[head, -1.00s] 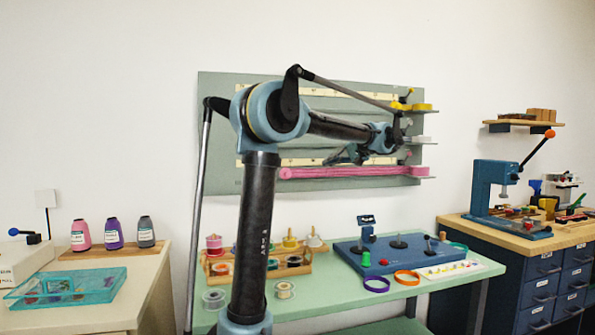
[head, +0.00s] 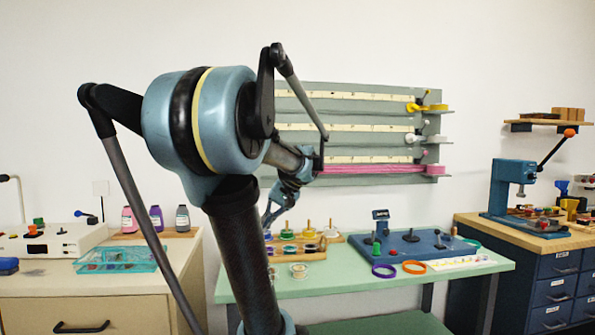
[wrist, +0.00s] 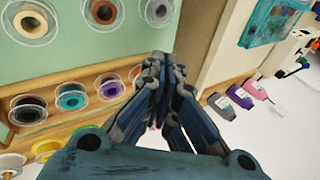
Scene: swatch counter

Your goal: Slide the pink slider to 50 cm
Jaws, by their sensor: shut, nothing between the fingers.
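The wall board (head: 385,90) carries three scale strips with yellow, white and pink fittings. On the lowest row a pink band (head: 370,169) runs left from a pink roll (head: 435,170) at the right end. A pink knob (head: 424,154) stands above that roll. The band's left end is behind my arm, so I cannot see the pink slider clearly there. The scale numbers are too small to read. My gripper (head: 267,224) hangs below and left of the board, pointing down, apart from the band. In the wrist view my gripper (wrist: 158,62) is shut and empty.
Below is a green table (head: 330,287) with a wooden spool rack (head: 330,239), a blue device (head: 400,250), and purple (head: 384,271) and orange rings (head: 413,268). A beige cabinet (head: 140,290) stands left. A blue press (head: 510,200) stands right. The wall above the board is clear.

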